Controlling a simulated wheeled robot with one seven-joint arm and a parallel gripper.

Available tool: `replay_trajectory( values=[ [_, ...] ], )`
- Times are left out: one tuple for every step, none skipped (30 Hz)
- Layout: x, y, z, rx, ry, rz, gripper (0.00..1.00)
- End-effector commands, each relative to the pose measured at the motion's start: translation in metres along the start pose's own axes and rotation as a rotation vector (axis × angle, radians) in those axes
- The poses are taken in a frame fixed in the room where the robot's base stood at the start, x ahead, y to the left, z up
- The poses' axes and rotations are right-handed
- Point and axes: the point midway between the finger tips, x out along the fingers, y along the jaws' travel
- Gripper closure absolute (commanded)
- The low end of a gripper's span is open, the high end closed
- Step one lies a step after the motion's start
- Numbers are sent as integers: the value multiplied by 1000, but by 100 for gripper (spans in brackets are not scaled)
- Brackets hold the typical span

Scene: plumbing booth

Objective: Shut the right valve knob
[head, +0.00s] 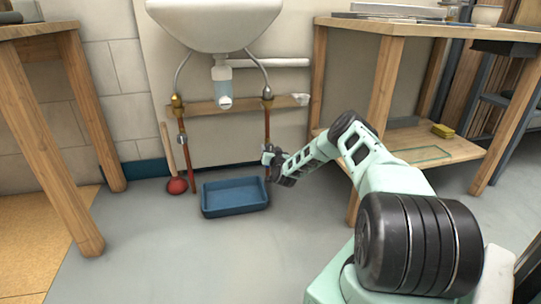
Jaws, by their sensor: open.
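Two copper pipes run down below the white sink (215,22). The right pipe (267,122) has a brass fitting (267,93) near its top, under a curved hose. My gripper (268,156) reaches in from the right, low on this right pipe. It is open, and its fingers are at or very near the pipe. A separate right valve knob is not clearly visible; the gripper covers that stretch of pipe. I cannot tell whether the fingers touch or surround anything. The left pipe (186,165) carries a brass fitting (178,101) and a small grey piece (182,138) lower down.
A blue tray (235,208) lies on the floor below the sink, just left of my gripper. A plunger (177,185) stands left of it. Wooden tables flank the sink, left (85,130) and right (380,85). The grey floor in front is clear.

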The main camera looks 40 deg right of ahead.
Motion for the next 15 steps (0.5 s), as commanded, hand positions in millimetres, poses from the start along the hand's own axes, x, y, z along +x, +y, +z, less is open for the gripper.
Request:
replay_trajectory(
  values=[
    [4, 0, 1, 0, 2, 0, 41],
    [6, 0, 1, 0, 2, 0, 41],
    [7, 0, 0, 0, 1, 0, 41],
    [8, 0, 0, 0, 1, 0, 41],
    [9, 0, 0, 0, 1, 0, 41],
    [9, 0, 0, 0, 0, 0, 41],
    [9, 0, -1, 0, 0, 0, 41],
    [9, 0, -1, 0, 0, 0, 41],
    [9, 0, -1, 0, 0, 0, 41],
    [9, 0, -1, 0, 0, 0, 41],
    [9, 0, -1, 0, 0, 0, 41],
    [9, 0, -1, 0, 0, 0, 41],
    [9, 0, -1, 0, 0, 0, 47],
    [9, 0, -1, 0, 0, 0, 55],
    [9, 0, -1, 0, 0, 0, 66]
  ],
)
